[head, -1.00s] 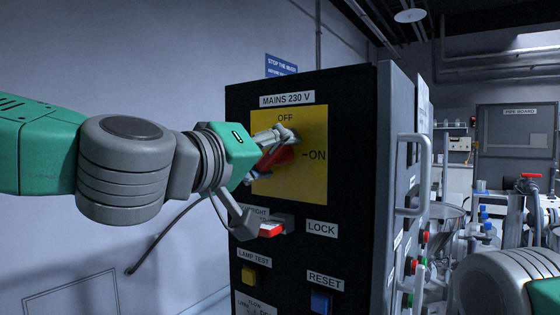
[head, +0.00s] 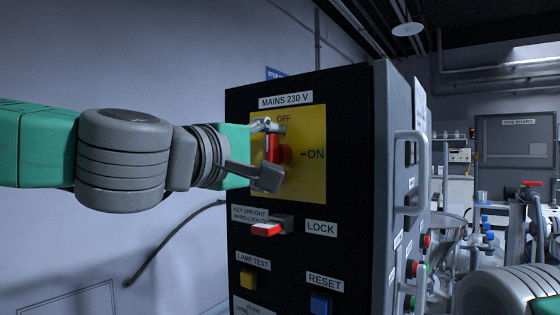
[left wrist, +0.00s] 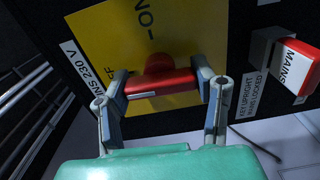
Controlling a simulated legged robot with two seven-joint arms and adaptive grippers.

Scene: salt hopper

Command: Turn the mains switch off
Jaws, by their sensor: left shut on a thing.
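The mains switch is a red rotary handle (head: 272,149) on a yellow plate (head: 312,182) on the black panel front. In the head view the handle stands about upright, in line with the OFF mark above it; the ON mark is to its right. My left gripper (head: 269,152) is shut on the handle, one finger at its top end and one at its bottom end. In the left wrist view the red handle (left wrist: 160,85) lies between the two fingers, one end towards the partly hidden OFF mark. My right gripper is not in view.
Below the plate a red and white key (head: 268,229) sits in the LOCK switch. A yellow lamp test button (head: 249,279) and a blue reset button (head: 320,302) are lower down. A grey handle (head: 425,175) stands out from the cabinet's right side.

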